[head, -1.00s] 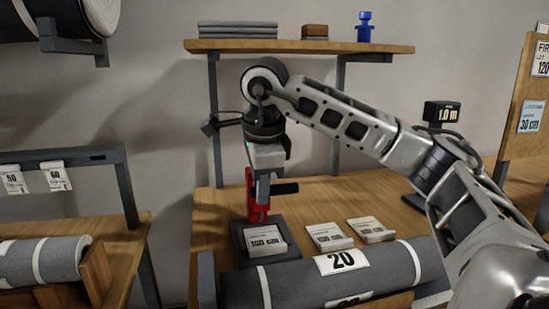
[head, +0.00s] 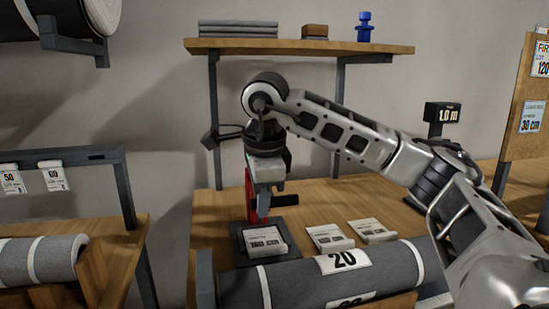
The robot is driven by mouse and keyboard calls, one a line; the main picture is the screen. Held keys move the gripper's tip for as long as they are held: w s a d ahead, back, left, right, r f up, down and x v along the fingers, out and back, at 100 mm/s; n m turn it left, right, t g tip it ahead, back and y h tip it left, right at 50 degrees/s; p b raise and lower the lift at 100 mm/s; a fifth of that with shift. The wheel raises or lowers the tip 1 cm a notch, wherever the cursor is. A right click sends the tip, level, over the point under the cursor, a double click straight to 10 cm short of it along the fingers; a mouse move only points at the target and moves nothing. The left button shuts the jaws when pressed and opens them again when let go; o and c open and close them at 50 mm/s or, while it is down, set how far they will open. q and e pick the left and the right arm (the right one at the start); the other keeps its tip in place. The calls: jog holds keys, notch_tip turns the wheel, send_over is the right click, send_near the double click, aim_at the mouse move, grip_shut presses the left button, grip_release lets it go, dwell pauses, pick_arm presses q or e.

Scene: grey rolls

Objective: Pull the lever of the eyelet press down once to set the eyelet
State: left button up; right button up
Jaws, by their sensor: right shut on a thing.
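The eyelet press has a red body (head: 250,205) on a dark base and stands on the wooden bench. Its black lever (head: 286,200) sticks out to the right of the red body. My right gripper (head: 263,206) reaches down from above in front of the press and is shut on the lever. The gripper hides most of the press's upper part and the grip itself. A white label packet (head: 265,240) lies on the press base, below the gripper. Whether an eyelet sits there cannot be seen. My left gripper is not in view.
A large grey roll marked 20 (head: 310,278) lies in front of the press. Two label packets (head: 330,238) (head: 371,230) lie to its right. A shelf (head: 300,46) hangs above my right arm. A 1.0 m display (head: 442,112) stands at the right.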

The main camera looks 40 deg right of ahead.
jog(key=shift+f, duration=0.25)
jog(key=shift+f+b, duration=0.3)
jog(key=shift+f, duration=0.05)
jog(key=o, duration=0.8)
jog(key=shift+c, duration=0.2)
